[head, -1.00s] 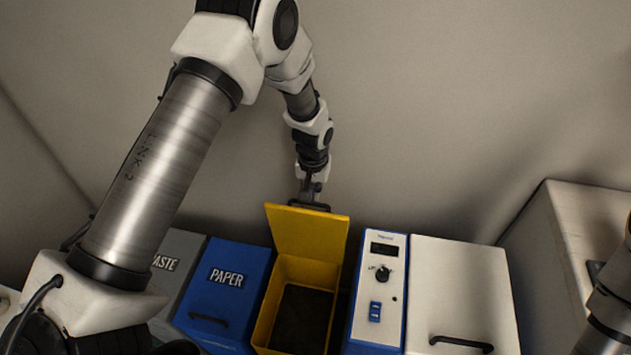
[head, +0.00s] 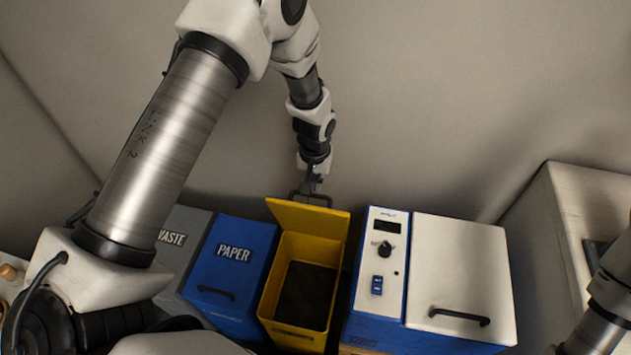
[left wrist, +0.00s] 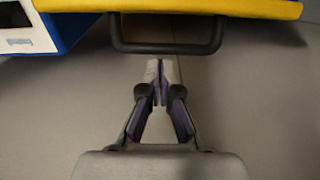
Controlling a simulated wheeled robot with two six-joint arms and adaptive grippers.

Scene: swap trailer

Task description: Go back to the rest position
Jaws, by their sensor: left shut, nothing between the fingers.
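My left arm reaches in from the left, and my left gripper (head: 311,186) is beside the raised lid of the yellow bin. In the left wrist view the left gripper (left wrist: 160,70) has its fingers together with nothing between them, just short of the black handle (left wrist: 168,47) on the yellow lid (left wrist: 200,8). I cannot tell whether the fingertips touch the handle. The yellow bin (head: 268,300) stands open, its lid (head: 308,222) tilted up toward the wall. Part of my right arm shows at the right edge, but its gripper is out of view.
A blue PAPER bin (head: 232,262) and a grey WASTE bin (head: 180,245) stand shut left of the yellow bin. A blue and white machine (head: 462,265) with a knob and a black handle stands to the right. A pale cabinet (head: 585,195) is farther right. The wall is close behind.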

